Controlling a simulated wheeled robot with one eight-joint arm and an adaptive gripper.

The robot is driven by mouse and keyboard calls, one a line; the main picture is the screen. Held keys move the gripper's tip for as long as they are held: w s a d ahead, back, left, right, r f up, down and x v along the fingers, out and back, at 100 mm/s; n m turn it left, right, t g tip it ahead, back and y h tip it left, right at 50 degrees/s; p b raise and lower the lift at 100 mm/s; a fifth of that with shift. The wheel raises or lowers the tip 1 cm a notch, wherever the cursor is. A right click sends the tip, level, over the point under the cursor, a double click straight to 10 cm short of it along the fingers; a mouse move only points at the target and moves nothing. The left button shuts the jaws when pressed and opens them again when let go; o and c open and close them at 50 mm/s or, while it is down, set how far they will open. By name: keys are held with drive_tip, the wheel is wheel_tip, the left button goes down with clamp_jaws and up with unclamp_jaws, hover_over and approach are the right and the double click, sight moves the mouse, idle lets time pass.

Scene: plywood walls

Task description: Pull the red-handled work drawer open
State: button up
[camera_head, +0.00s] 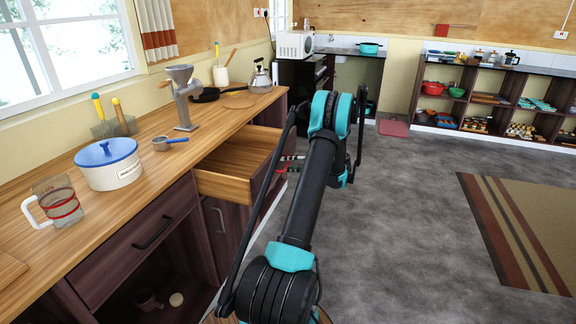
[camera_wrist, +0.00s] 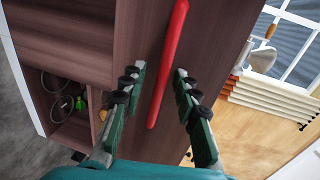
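The work drawer (camera_head: 222,186) stands pulled out from the wooden counter in the head view, with its empty-looking inside showing. Its front is partly hidden behind my arm. The red handle (camera_wrist: 168,60) runs as a long bar down the drawer front in the wrist view; only a bit of red shows in the head view (camera_head: 281,170). My gripper (camera_wrist: 160,72) is open, with one finger on each side of the handle. Gaps show between the bar and both fingers; I cannot tell how deep the bar sits between them.
A blue-lidded pot (camera_head: 112,172), a glass measuring jug (camera_head: 58,203) and a grinder (camera_head: 182,100) stand on the counter (camera_head: 150,150). A closed drawer with a dark handle (camera_head: 152,232) is nearer. Grey floor (camera_head: 410,210) is free to the right.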

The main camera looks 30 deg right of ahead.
drive_tip(key=v, duration=1.2)
idle(0.4)
